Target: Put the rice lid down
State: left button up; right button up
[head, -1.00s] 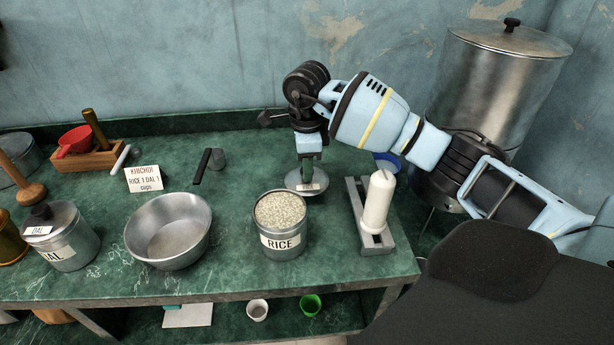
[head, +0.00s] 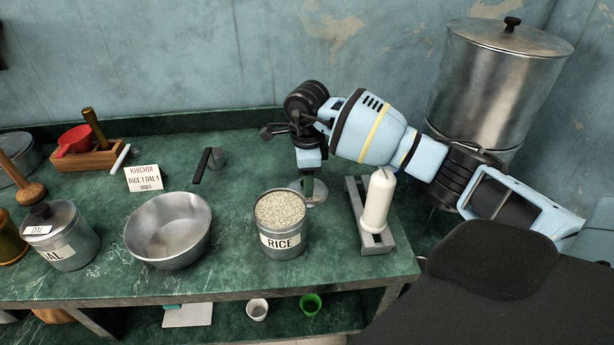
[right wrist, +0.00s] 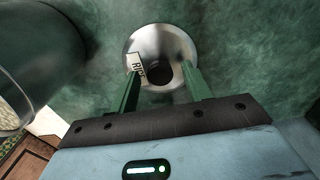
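The rice lid (head: 319,196) is a round metal disc that appears to lie flat on the green counter, behind and right of the open rice canister (head: 282,243). My right gripper (head: 307,184) points down over the lid. In the right wrist view, the lid (right wrist: 172,38) shows its RICE label and dark knob (right wrist: 160,73). The fingers of my right gripper (right wrist: 162,82) stand apart on either side of the knob, with a gap visible, so it looks open. My left gripper is not in view.
A white candle-like cylinder on a grey stand (head: 377,243) is close right of the lid. A metal bowl (head: 168,230) and the dal canister (head: 62,243) stand left. A large metal pot (head: 485,90) stands at the back right.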

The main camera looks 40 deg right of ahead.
jog(key=shift+r, duration=0.3)
notch_tip(320, 180, up, 12)
dwell(0.4)
dwell(0.4)
